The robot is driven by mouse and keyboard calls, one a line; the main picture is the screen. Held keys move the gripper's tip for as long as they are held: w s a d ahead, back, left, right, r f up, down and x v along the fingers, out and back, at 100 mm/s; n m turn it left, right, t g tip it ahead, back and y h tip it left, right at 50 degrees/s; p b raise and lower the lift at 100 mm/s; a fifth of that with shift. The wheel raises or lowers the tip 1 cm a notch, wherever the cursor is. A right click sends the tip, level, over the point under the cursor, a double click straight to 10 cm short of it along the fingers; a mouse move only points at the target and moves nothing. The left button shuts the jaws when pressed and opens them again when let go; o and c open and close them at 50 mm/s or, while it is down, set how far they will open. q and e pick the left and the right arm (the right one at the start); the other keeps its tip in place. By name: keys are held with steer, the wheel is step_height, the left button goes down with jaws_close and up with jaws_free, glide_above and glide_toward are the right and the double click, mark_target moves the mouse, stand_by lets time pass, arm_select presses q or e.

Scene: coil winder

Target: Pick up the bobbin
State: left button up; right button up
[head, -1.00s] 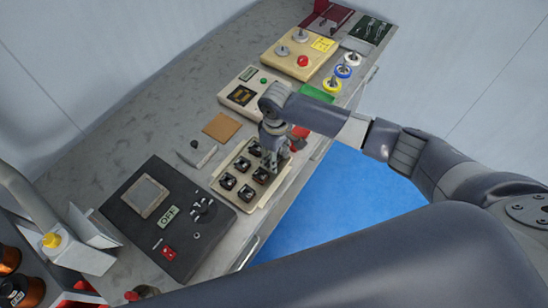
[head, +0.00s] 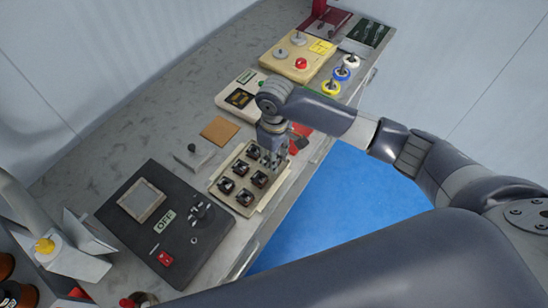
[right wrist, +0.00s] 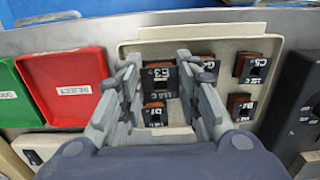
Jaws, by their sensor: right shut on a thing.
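The bobbins are dark, squarish pieces with reddish-brown sides and white labels. Several sit in a cream tray (head: 217,187) on the bench. My right gripper (head: 272,160) points down at the tray's far right part. In the right wrist view my right gripper (right wrist: 163,88) is shut on a bobbin (right wrist: 160,76) whose label seems to read E3. The fingers flank it. I cannot tell whether it is clear of the tray. Other bobbins stand close beside the fingers, one of them (right wrist: 252,68) at the right.
A red reject bin (right wrist: 68,85) and a green bin (right wrist: 10,97) lie beside the tray. A black control panel (head: 165,222) marked OFF stands at its near left. A brown pad (head: 220,131) lies behind. The bench's front edge is close to the tray.

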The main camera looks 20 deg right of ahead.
steer(key=s+a+r+b, duration=0.1)
steer(key=s+a+b, duration=0.1)
steer(key=s, duration=1.2)
steer(key=shift+a+r, duration=0.2)
steer(key=shift+a, duration=0.2)
